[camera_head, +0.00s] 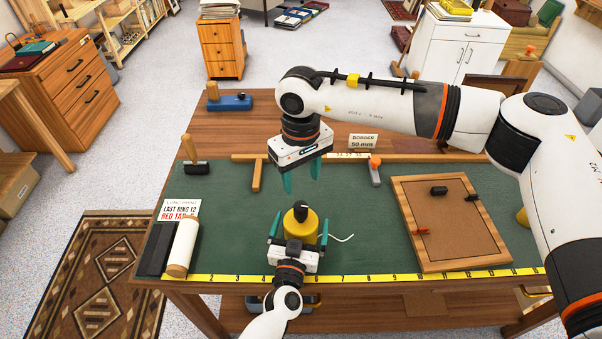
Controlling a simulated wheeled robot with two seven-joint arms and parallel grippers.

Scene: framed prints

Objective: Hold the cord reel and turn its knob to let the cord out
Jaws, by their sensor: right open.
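The yellow cord reel (300,230) stands upright on the green mat near its front edge, with a black knob (301,207) on top. A short white cord (341,238) trails from its right side over the mat. The gripper's body hides the reel's lower front. My right gripper (301,182) points down above and behind the knob. Its fingers are open and empty, apart from the knob.
A wooden framed board (457,245) lies to the right. A white roll (183,247) and a black bar (156,249) lie at left. A wooden-handled tool (195,160) and a sign (180,209) stand behind them. A yellow ruler (385,279) edges the front.

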